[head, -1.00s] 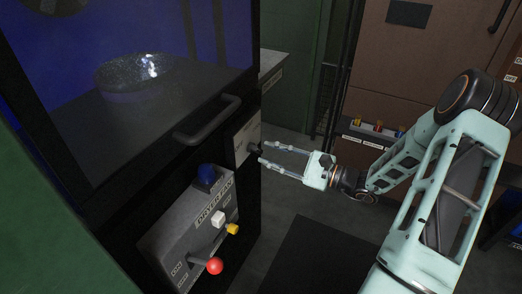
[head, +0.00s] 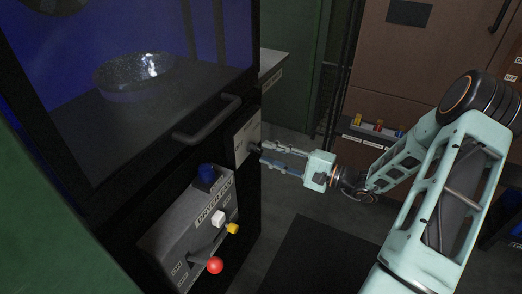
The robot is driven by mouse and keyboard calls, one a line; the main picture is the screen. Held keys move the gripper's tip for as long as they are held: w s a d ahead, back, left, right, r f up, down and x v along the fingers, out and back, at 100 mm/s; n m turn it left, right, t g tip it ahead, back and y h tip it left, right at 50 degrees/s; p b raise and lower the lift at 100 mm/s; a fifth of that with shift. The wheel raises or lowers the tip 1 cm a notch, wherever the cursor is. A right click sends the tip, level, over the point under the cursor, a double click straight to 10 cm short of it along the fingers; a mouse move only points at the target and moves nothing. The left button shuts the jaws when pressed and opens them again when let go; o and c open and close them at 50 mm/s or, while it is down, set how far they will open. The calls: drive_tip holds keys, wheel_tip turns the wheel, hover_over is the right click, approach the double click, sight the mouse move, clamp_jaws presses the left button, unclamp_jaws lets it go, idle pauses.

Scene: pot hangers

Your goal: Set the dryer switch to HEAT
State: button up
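The dryer is the black cabinet with a dark window door (head: 140,70) at the left. A small grey plate (head: 243,134) with dark lettering, too small to read, is on its front, right of the door handle. A black knob (head: 254,147) sticks out of this plate; its pointing direction cannot be told. My gripper (head: 264,153) reaches in from the right with its two fingers at the knob. A gap shows between the fingers. The fingertips overlap the knob's edge in the picture, and whether they press on it cannot be told.
The door handle (head: 208,120) juts out close to my gripper.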

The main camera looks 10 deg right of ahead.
drive_tip(key=shift+r+m+p, duration=0.3)
drive_tip(key=shift+m+p, duration=0.5)
drive_tip(key=shift+p, duration=0.15)
drive_tip(key=shift+m+p, duration=0.55)
drive_tip(key=shift+m, duration=0.15)
drive_tip(key=m+p, duration=0.2)
drive_tip(key=shift+m, duration=0.3)
drive_tip(key=shift+f+m, duration=0.3)
drive_tip(key=shift+m, duration=0.4)
drive_tip(key=shift+a, duration=0.1)
drive_tip(key=shift+x, duration=1.3)
drive_tip(key=shift+c, duration=0.7)
